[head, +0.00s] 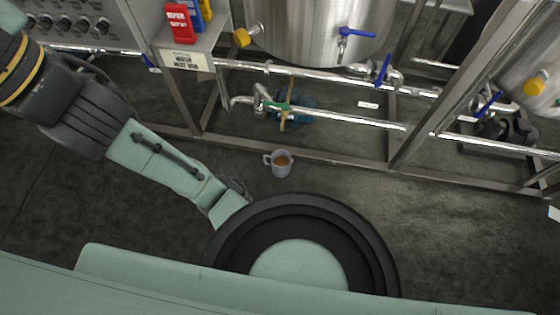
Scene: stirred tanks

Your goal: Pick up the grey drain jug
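The grey drain jug (281,164) stands upright on the dark floor, just beyond my round base, in the head view. Its handle points left and brown liquid shows inside. My arm comes down from the upper left and ends left of the jug, by the rim of my base. Dark parts at the arm's end show, but I cannot make out any fingers there, so whether my gripper is open or shut is unclear. The arm's end is apart from the jug, and nothing touches the jug.
A steel frame (300,158) with pipes stands behind the jug, its lower rail close to it. A steel tank (300,35) with a blue-handled valve (357,32) is above. Red, yellow and blue containers stand on a shelf (205,38). Floor right of the jug is clear.

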